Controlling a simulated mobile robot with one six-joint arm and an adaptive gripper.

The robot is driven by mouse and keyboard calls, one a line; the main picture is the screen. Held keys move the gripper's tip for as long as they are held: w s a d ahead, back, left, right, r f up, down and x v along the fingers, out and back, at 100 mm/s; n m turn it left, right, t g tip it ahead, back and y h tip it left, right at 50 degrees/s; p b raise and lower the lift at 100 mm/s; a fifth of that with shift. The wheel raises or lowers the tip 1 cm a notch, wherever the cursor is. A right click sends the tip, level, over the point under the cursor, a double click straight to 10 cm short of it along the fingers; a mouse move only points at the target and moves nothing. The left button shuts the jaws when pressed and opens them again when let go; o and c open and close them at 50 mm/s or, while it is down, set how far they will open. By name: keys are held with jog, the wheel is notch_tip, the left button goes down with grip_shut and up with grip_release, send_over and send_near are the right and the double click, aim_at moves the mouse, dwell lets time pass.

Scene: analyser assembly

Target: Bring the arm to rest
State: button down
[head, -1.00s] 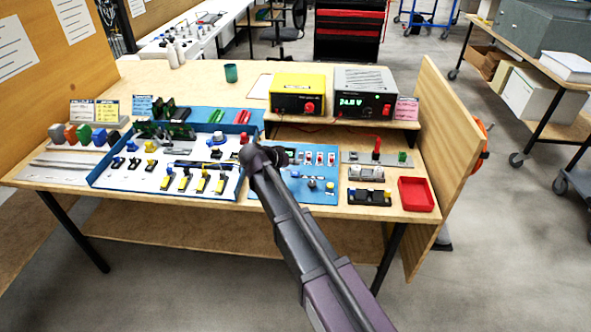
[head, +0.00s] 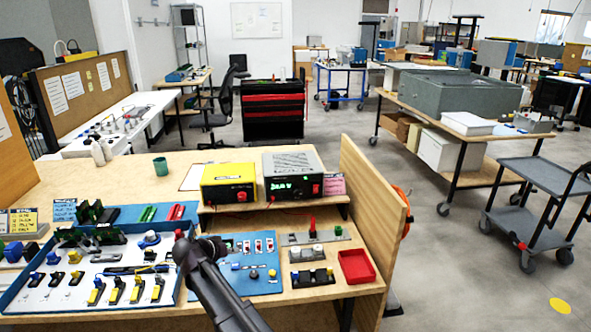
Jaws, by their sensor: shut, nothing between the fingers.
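My arm rises from the bottom of the head view over the front of the workbench. Its dark end, with my gripper (head: 217,244), shows in front of the blue panel. The gripper is small and dark here, and its fingers are hard to make out. It is shut and holds nothing. I cannot tell its exact height above the bench.
The blue-walled tray (head: 183,284) with several small parts lies left of my arm. The blue panel (head: 262,286), a red bin (head: 357,267) and a black holder (head: 312,279) lie right. A yellow unit (head: 229,183) and a grey supply (head: 292,172) stand behind. A wooden side panel (head: 372,210) edges the bench.

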jog(key=s+d+m+g+p, duration=0.1)
jog(key=s+d+g+p, duration=0.15)
jog(key=d, duration=1.05)
jog(key=s+d+g+p, duration=0.1)
jog(key=d+g+p, duration=0.2)
jog(key=d, duration=0.9)
jog(key=s+d+r+g+y+p, duration=0.1)
jog(key=s+d+g+y+p, duration=0.1)
jog(key=s+d, duration=0.4)
jog(key=s+d+r+g+y+p, duration=0.2)
jog(key=s+d, duration=0.4)
jog(key=d, duration=0.6)
jog(key=shift+s+d+r+y+p, duration=0.2)
jog(key=shift+s+y+p, duration=0.1)
jog(key=shift+y+p, duration=0.3)
jog(key=shift+a, duration=0.1)
